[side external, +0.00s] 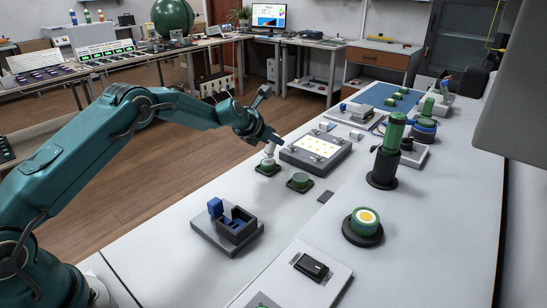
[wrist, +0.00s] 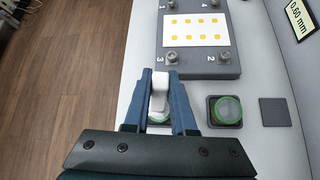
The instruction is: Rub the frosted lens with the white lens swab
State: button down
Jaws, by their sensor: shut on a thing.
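My gripper (wrist: 160,80) is shut on the white lens swab (wrist: 158,92), which stands upright between the fingers. In the side view the swab (side external: 268,151) is below my gripper (side external: 267,139), just above or touching a small green-and-dark round base (side external: 267,169); I cannot tell which. A pale green rim shows under the swab in the wrist view, mostly hidden by the fingers. A translucent green disc (wrist: 228,110), which looks like the frosted lens, sits in a dark square holder to the right of my gripper. It also shows in the side view (side external: 300,179).
A grey plate with yellow squares (side external: 316,147) lies just beyond, with corner knobs. A flat dark square (wrist: 274,112) lies right of the disc. A dark box with blue parts (side external: 234,225), a green upright cylinder (side external: 392,132) and a yellow-centred round (side external: 366,220) stand elsewhere on the bench.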

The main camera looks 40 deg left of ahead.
dwell(0.4)
jog(key=shift+w+a+f, duration=0.1)
jog(key=shift+w+a, duration=0.15)
jog(key=shift+a, duration=0.35)
jog(key=shift+w+a+f, duration=0.1)
jog(key=shift+w+a, duration=0.15)
jog(key=shift+a, duration=0.35)
jog(key=shift+d, duration=0.15)
jog(key=shift+s+d, duration=0.2)
jog(key=shift+d, duration=0.4)
jog(key=shift+s+d+f, duration=0.1)
jog(key=shift+s+d, duration=0.25)
jog(key=shift+d, duration=0.35)
jog(key=shift+s+d+f, duration=0.1)
jog(key=shift+s+d, duration=0.2)
jog(key=shift+d, duration=0.35)
jog(key=shift+s+d+f, duration=0.1)
jog(key=shift+s+d, duration=0.05)
jog(key=shift+d, duration=0.25)
